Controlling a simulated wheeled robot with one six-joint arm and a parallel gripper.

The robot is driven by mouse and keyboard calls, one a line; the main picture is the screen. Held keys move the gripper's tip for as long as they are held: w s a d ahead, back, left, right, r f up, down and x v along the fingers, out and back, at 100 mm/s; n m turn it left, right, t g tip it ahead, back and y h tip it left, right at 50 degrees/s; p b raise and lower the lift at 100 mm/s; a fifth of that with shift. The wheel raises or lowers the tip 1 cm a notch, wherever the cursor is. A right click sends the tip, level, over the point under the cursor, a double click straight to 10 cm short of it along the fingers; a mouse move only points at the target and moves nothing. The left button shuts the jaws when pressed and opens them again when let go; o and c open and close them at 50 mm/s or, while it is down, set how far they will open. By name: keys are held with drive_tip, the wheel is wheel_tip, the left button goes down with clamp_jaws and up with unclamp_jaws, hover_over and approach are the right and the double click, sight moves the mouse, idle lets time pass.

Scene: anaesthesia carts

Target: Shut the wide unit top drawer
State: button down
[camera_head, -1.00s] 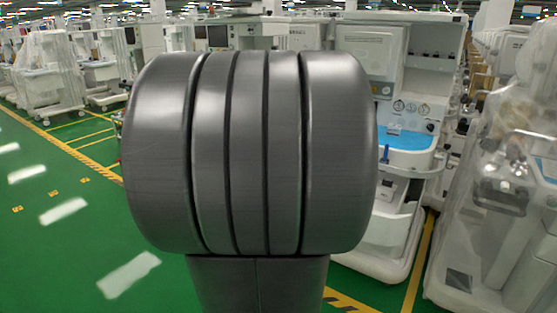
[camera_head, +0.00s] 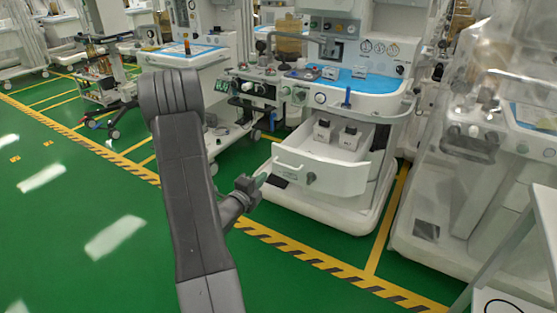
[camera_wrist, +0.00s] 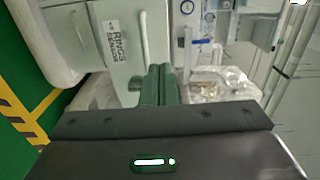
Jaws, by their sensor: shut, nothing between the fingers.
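The wide unit (camera_head: 395,98) is a white anaesthesia cart with a blue worktop. Its top drawer (camera_head: 345,180) is pulled out below the worktop, with small grey-and-white boxes inside. My gripper (camera_head: 261,181) is just left of the front's lower left end; contact cannot be told. In the wrist view my green fingers (camera_wrist: 159,84) are together and empty, beside a white panel (camera_wrist: 115,65) with a printed label.
A second cart (camera_head: 190,55) stands behind on the left, and a dark wheeled stand (camera_head: 105,85) is farther left. A plastic-covered machine (camera_head: 460,170) stands close on the right. Green floor (camera_head: 60,200) with yellow-black striping is clear on the left.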

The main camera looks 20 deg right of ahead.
sight(288, 154)
drive_tip(key=x, duration=1.4)
drive_tip(key=shift+d+r, duration=0.1)
